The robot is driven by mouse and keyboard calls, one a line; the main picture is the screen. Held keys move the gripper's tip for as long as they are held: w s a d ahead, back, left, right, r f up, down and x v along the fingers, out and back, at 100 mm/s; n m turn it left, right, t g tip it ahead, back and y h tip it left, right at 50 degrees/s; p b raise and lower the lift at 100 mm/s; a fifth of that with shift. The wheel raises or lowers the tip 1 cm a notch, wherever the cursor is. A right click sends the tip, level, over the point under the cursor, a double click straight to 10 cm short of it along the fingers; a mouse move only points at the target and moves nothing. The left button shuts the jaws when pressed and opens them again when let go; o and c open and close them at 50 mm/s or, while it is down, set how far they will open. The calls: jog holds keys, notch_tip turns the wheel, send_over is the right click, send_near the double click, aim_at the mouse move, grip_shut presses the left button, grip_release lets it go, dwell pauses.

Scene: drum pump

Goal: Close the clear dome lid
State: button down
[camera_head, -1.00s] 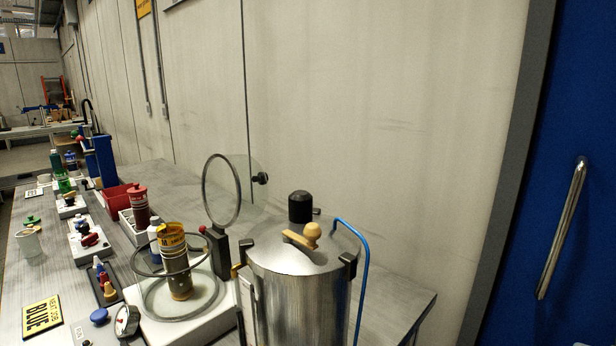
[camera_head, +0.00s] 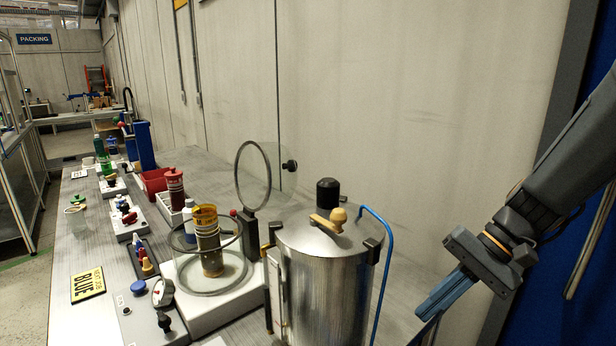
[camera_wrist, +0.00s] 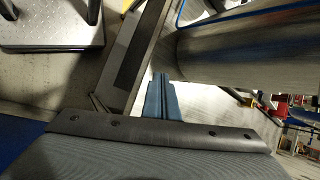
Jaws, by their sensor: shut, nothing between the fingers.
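The clear dome lid (camera_head: 269,172) stands open, tipped up on its hinge behind its base, with a dark ring rim and a black knob (camera_head: 290,166) on its far side. Its round clear chamber (camera_head: 172,262) sits on a white base (camera_head: 200,310) and holds a yellow-topped canister (camera_head: 207,240). My gripper (camera_head: 428,308) is at the right, beyond the steel drum and well away from the lid. Its blue fingers are together and empty. In the wrist view the shut fingers (camera_wrist: 160,95) point toward the steel drum's side; the lid cannot be made out there.
A large steel drum (camera_head: 325,290) with a wooden-handled top and blue hose (camera_head: 388,250) stands between my gripper and the lid. A gauge (camera_head: 162,292), a yellow sign (camera_head: 88,284) and several bottles crowd the bench left of it. A wall runs behind.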

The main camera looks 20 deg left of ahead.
jog(key=w+a+r+n+g+y, duration=0.2)
jog(key=w+a+r+n+y, duration=0.1)
jog(key=w+a+r+y, duration=1.15)
jog(key=s+a+r+h+p, duration=0.1)
jog(key=s+a+p, duration=0.1)
jog(key=a, duration=0.4)
jog(key=s+a+r+h+p, duration=0.1)
jog(key=s+a+r+p, duration=0.1)
jog(key=a, duration=0.5)
jog(key=shift+a+h+p, duration=0.2)
jog(key=shift+h+p, duration=0.15)
jog(key=shift+p, duration=0.45)
